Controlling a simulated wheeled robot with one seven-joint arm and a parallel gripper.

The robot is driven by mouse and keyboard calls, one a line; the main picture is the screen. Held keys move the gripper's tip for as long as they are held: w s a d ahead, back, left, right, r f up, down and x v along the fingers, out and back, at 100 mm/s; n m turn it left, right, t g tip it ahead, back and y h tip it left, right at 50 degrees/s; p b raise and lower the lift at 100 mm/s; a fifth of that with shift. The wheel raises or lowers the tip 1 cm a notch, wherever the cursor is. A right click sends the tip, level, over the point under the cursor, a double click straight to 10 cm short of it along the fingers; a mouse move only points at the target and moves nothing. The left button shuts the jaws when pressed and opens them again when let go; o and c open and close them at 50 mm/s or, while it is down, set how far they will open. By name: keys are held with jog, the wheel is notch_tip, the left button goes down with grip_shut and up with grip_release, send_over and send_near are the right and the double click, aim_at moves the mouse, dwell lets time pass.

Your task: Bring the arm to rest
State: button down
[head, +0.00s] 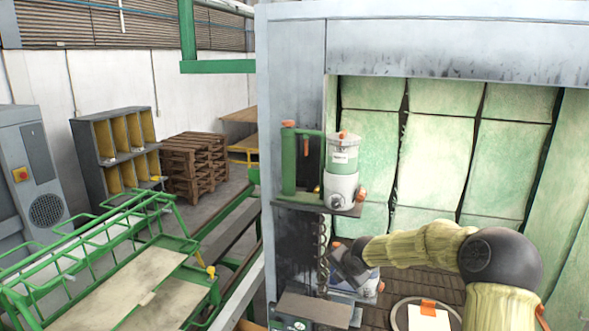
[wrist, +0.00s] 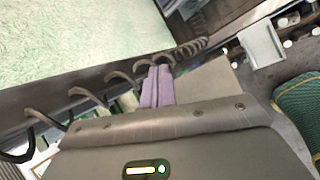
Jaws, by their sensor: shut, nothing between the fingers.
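My gripper (head: 337,250) is at the end of my sleeved arm, which reaches left across the front of the booth opening. It is close to the column of dark hooks (head: 323,252) on the grey panel; I cannot tell whether it touches them. In the wrist view, the two purple-grey fingers of my gripper (wrist: 157,76) lie side by side, shut and empty. The row of curved hooks (wrist: 88,95) runs past the fingertips in that view. I see no brush that I can clearly make out.
A shelf (head: 318,208) with a green-and-white canister (head: 342,165) sits above my gripper. A grey ledge (head: 315,310) and a blue-white box (head: 362,284) are below. A round-rimmed container (head: 402,306) stands at the lower right. The booth's green padded wall (head: 435,160) is behind my arm.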

jog(key=s+f+m+b, duration=0.1)
jog(key=s, duration=0.1)
jog(key=s+f+m+g+b, duration=0.1)
jog(key=s+f, duration=0.1)
jog(key=s+a+f+m+b, duration=0.1)
jog(key=s+m, duration=0.1)
jog(key=shift+s+f+h, duration=0.25)
jog(key=shift+f+h, duration=0.1)
jog(key=shift+h, duration=0.05)
jog(key=s+d+f+m+g+b, duration=0.1)
jog(key=s+f+m+b, duration=0.2)
jog(key=s+m, duration=0.4)
jog(key=s+d+f+m+g+h+b, duration=0.1)
jog(key=s+f+m+b, duration=0.2)
jog(key=s+m, duration=0.5)
jog(key=s+d+f+m+g+b, duration=0.1)
jog(key=s+f+m+b, duration=0.2)
jog(key=s+m+b, duration=0.2)
jog(key=s+m, duration=0.3)
jog(key=s, duration=0.4)
jog(key=shift+s+d+f+g, duration=0.25)
jog(key=shift+s+f+g, duration=0.05)
jog(key=shift+f, duration=0.1)
